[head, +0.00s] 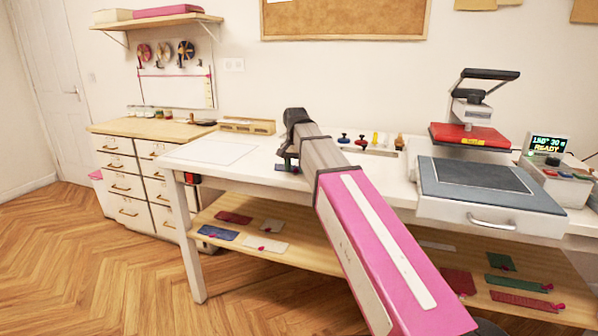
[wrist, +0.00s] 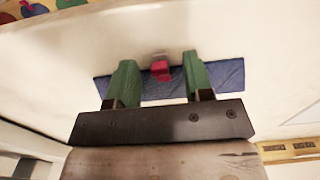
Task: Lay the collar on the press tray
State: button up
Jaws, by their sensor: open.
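A dark blue strip of cloth, which looks like the collar (wrist: 222,75), lies flat on the white worktable. A small red tab (wrist: 161,70) sits at its middle. In the head view the collar (head: 287,168) shows only as a small blue patch under my gripper (head: 286,160). In the wrist view my gripper (wrist: 159,72) is open, its green fingers over the collar on either side of the red tab. I cannot tell whether the fingers touch the cloth. The press tray (head: 475,178), a grey plate with a handled front, is at the right under the raised red press head (head: 470,136).
A white outlined sheet (head: 208,152) lies on the table's left part. Small coloured items (head: 375,143) stand along the back. The shelf below (head: 300,247) holds several cloth pieces with tabs. The control box (head: 546,145) reads READY. My arm hides part of the table's middle.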

grip_shut()
jog(key=shift+r, duration=0.1)
